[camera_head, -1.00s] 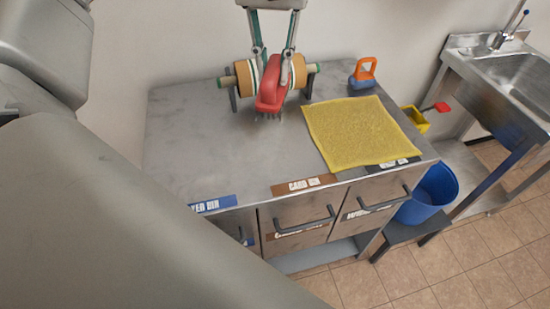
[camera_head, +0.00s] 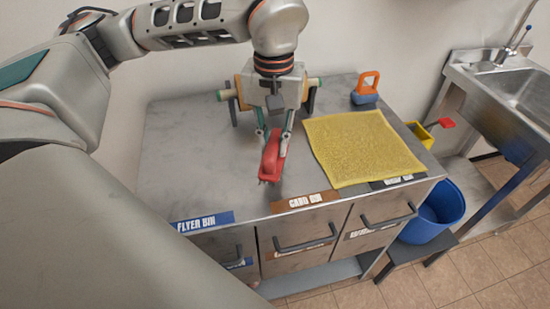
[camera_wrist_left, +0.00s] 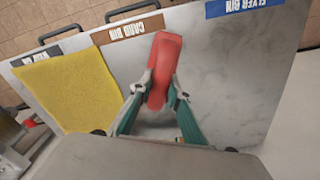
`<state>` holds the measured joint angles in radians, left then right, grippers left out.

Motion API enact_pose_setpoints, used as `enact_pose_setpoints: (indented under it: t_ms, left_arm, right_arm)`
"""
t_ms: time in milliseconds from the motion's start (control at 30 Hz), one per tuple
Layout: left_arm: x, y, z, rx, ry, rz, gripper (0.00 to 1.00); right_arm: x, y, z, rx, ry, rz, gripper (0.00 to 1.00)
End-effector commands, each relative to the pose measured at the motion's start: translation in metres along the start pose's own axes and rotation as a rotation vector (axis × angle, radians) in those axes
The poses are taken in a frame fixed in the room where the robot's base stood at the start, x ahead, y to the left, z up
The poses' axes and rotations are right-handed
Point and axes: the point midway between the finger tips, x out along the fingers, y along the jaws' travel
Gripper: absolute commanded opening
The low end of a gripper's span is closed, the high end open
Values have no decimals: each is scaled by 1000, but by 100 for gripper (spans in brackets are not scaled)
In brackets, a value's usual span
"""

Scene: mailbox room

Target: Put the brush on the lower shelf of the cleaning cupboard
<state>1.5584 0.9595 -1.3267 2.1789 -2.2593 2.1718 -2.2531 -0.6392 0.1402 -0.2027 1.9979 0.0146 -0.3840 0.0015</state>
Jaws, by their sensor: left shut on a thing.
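The brush (camera_head: 271,157) has a red body, with small bristles just showing at its lower edge. My left gripper (camera_head: 274,138) is shut on it and holds it over the grey worktop (camera_head: 190,150), left of the yellow cloth. In the left wrist view the red brush (camera_wrist_left: 164,62) stands out between the two fingertips of the left gripper (camera_wrist_left: 163,88). I cannot tell how far it is above the top. My right gripper is not in view. I cannot make out the cleaning cupboard or its lower shelf in either view.
A yellow cloth (camera_head: 362,147) lies on the worktop's right half. An orange-and-blue handled item (camera_head: 366,90) stands behind it. A roll on a stand (camera_head: 240,95) is partly hidden by my arm. A blue bucket (camera_head: 436,210) and a sink (camera_head: 505,85) are at right.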

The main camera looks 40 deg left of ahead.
Motion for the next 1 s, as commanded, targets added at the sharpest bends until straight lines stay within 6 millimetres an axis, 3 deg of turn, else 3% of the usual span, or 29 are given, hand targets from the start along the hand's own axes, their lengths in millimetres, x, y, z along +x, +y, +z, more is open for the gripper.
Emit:
enact_pose_setpoints:
  t_ms: [133,300,433,667,700,733,1000]
  left_arm:
    - [10,0,0,1,-1,0,0]
    - [36,0,1,2,-4,-1,0]
    - [45,0,0,0,2,1,0]
    - [48,0,0,0,0,0,0]
    - [48,0,0,0,0,-1,27]
    - [48,0,0,0,0,-1,34]
    - [48,0,0,0,0,0,34]
  right_arm:
    - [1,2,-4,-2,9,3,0]
    - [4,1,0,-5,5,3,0]
    - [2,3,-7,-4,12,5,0]
    - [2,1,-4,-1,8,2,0]
    - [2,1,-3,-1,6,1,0]
    - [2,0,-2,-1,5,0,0]
    - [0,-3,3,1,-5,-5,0]
